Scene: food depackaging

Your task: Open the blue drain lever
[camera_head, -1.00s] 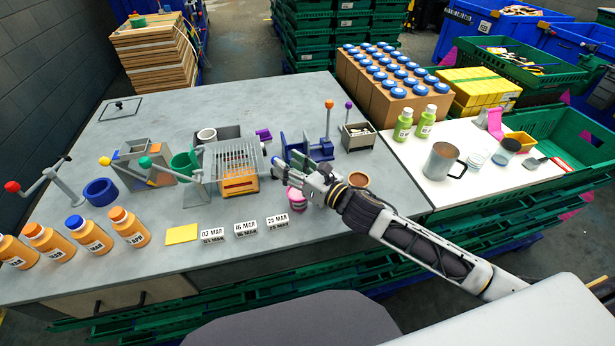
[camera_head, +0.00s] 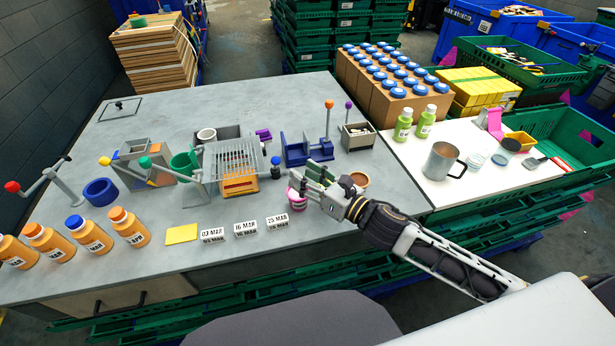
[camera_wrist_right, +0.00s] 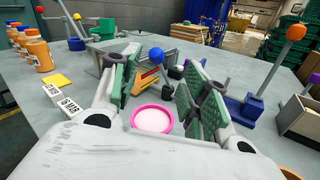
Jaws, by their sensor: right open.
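The blue drain lever shows as a blue ball knob (camera_head: 276,160) at the right side of the wire-rack unit (camera_head: 233,163). In the right wrist view the blue knob (camera_wrist_right: 156,55) stands ahead, between the two fingers in the picture. My right gripper (camera_head: 305,181) is open and empty, short of the knob and to its right in the head view. In the right wrist view its green-padded fingers (camera_wrist_right: 162,84) are spread wide, with no contact on the knob visible. The lever's lower part is partly hidden. My left gripper is not in view.
A pink-rimmed cup (camera_head: 297,201) stands just below my right gripper, also seen in the right wrist view (camera_wrist_right: 152,120). A blue press (camera_head: 305,152) with an orange knob is behind, and a brown bowl (camera_head: 359,179) is beside the gripper. Date blocks (camera_head: 245,229) stand in front.

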